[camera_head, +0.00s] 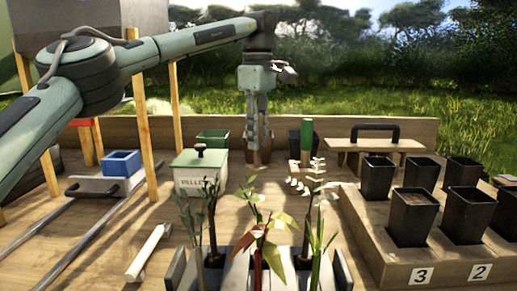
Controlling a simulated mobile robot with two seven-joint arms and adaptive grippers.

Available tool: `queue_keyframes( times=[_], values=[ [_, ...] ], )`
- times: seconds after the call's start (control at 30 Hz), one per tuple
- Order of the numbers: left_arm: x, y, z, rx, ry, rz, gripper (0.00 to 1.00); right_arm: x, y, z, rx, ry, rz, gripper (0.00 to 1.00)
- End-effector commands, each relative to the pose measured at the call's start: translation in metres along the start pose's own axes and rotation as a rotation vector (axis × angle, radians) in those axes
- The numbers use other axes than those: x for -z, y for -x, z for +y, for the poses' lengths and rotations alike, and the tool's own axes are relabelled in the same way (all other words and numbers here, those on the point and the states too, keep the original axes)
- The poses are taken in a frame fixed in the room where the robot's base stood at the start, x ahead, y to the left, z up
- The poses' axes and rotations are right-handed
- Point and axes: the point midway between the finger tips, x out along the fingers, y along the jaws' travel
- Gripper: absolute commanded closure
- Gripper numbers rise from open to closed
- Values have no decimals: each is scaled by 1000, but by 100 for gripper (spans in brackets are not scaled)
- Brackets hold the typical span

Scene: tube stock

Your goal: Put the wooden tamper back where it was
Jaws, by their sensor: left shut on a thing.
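My left gripper (258,132) points down at the back middle of the bench. It is shut on a narrow brown wooden thing (259,155), which looks like the wooden tamper. The gripper hides most of it, and I cannot tell whether its lower end touches the bench. It is between the green pot (213,139) and an upright green-handled tool (306,138). My right gripper is not in view.
A lidded pellet box (200,175) stands left of the gripper. Seedlings (262,225) rise in front. Black pots (411,217) fill a numbered wooden block (385,262) at right. A board with a black handle (377,143) is behind. A pale bar (148,252) lies at front left.

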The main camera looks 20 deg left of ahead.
Motion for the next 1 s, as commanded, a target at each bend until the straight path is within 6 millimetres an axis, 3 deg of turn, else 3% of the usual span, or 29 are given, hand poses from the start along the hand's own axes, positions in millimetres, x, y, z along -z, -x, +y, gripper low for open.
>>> queue_keyframes(
  times=[0.13,0.4,0.77,0.8,0.93,1.0],
  values=[
    [0,-7,4,0,1,1,100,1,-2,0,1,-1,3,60],
    [0,-41,3,-1,0,0,100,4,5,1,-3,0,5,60],
    [0,-45,3,-2,0,0,100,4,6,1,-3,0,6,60],
    [0,-45,3,-2,0,0,73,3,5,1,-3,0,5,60],
    [0,-45,3,-2,0,0,58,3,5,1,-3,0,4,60],
    [0,-45,3,-1,0,0,58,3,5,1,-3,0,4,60]
  ],
)
